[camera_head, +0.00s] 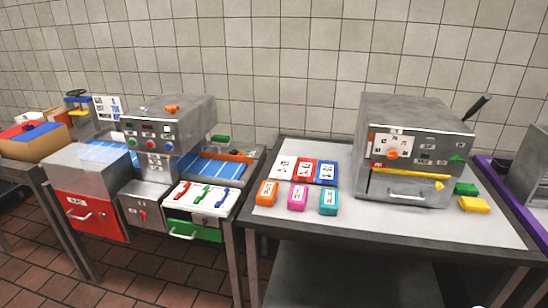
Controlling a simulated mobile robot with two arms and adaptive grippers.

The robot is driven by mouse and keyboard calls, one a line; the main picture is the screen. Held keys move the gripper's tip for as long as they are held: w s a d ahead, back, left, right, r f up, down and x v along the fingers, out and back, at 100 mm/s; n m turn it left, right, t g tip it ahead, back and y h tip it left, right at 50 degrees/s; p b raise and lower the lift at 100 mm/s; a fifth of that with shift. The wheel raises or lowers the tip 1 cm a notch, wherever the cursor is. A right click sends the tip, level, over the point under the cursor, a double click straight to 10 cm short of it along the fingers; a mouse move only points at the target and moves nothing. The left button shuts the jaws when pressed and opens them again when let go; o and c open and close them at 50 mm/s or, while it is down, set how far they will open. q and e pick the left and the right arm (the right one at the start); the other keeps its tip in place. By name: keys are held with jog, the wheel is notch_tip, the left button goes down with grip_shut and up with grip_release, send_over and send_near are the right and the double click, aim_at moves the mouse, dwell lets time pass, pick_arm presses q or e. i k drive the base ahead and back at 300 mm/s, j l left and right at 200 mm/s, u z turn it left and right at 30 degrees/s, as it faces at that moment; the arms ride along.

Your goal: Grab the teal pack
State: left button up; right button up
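The teal pack (329,201) lies on the steel table (290,229) near its front edge, at the right end of a front row of packs. A pink pack (297,197) is just left of it, and an orange pack (267,193) is left of the pink one. The teal pack has a pale label on top. Nothing covers it. Neither of my grippers is in view.
Behind the packs lie white, red and blue cards (305,170). A steel machine (415,150) with a yellow bar stands to the right, with green and yellow blocks (474,205) beside it. Another machine (165,130) stands left. The table front is clear.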

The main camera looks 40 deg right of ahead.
aim_at(329, 201)
jog(key=z, duration=1.55)
